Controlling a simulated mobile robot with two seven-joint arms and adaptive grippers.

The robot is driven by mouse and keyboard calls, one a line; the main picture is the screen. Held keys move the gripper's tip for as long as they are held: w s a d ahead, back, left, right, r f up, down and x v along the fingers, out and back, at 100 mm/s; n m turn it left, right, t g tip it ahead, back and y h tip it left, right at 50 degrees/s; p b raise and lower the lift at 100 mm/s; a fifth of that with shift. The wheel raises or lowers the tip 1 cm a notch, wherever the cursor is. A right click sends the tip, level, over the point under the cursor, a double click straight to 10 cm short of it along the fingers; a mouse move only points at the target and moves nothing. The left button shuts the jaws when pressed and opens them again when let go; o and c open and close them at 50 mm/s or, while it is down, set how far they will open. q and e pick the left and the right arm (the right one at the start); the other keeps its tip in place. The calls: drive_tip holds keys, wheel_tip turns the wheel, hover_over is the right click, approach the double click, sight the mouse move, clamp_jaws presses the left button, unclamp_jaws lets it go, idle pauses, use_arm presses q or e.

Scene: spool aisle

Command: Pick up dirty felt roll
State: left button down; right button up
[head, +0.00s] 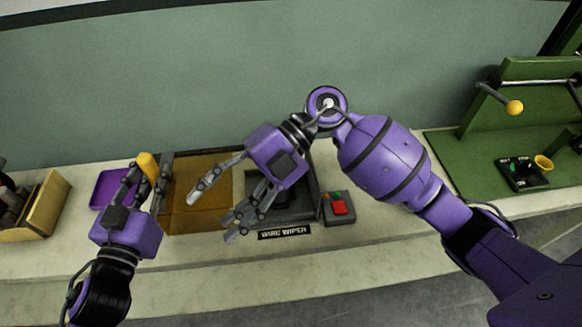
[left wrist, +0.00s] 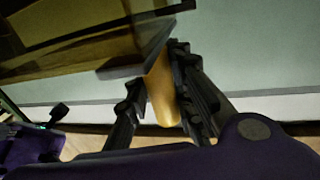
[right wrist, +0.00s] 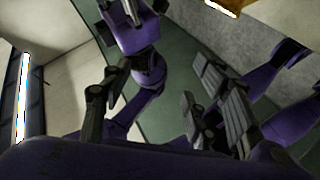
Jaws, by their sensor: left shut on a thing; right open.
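My left gripper (head: 150,168) is shut on a yellow handle (head: 147,166). In the left wrist view the handle (left wrist: 161,85) joins the dark edge of an amber see-through cover (left wrist: 75,50). In the head view this cover (head: 190,205) stands out to the left of the wire wiper (head: 308,187). My right gripper (head: 214,210) is open and empty, fingers pointing left, above the wiper's left part and the cover's right edge. It hides much of the wiper's inside. I cannot make out the dirty felt roll in any view.
A purple tray (head: 112,188) lies left of the cover, and a wooden box (head: 40,208) stands farther left. A red button box (head: 339,207) is right of the wiper. A green station (head: 470,165) with a yellow-knobbed lever (head: 514,107) stands at the right.

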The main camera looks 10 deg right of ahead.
drive_tip(key=w+d+t+h, duration=0.2)
drive_tip(key=w+d+h, duration=0.1)
drive_tip(key=w+h, duration=0.1)
drive_tip(key=w+d+t+h, duration=0.2)
drive_tip(key=w+d+h, duration=0.1)
drive_tip(key=w, duration=0.1)
drive_tip(key=w+d+n+t+h, duration=0.1)
drive_tip(key=w+d+t+h, duration=0.1)
drive_tip(key=w+d+h, duration=0.2)
drive_tip(key=shift+w+f+h, duration=0.2)
drive_tip(key=shift+f+h, duration=0.1)
drive_tip(key=f, duration=1.2)
drive_tip(key=shift+d, duration=0.2)
drive_tip(key=shift+w+r, duration=0.1)
drive_tip(key=c, duration=1.2)
drive_tip(key=shift+o, duration=0.2)
wheel_tip(320, 180, up, 14)
drive_tip(key=s, duration=1.8)
